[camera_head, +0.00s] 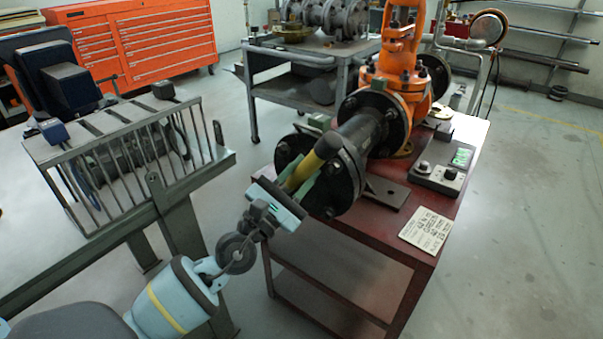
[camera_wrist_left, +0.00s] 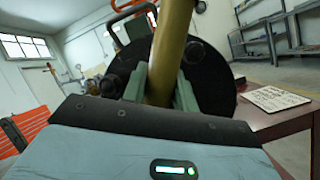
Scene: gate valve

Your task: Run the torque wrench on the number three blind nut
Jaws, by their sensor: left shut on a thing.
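My left gripper (camera_head: 294,190) is shut on a yellow bar-shaped tool (camera_head: 311,165), likely the torque wrench. In the left wrist view the yellow shaft (camera_wrist_left: 168,60) runs up between two green-grey fingers (camera_wrist_left: 160,88). Behind it is the black round blind flange (camera_head: 343,182) at the near end of the pipe. It also shows in the left wrist view (camera_wrist_left: 212,85), with dark nuts (camera_wrist_left: 111,85) at its left rim. The tool's far end reaches the flange area; whether it sits on a nut is hidden. No number three marking is readable. My right gripper is not in view.
The orange valve (camera_head: 401,70) and its pipe stand on a dark red table (camera_head: 463,190). A control box (camera_head: 440,175) and a printed card (camera_head: 427,230) lie to the right. A barred metal rack (camera_head: 130,150) stands at left. Floor at right is clear.

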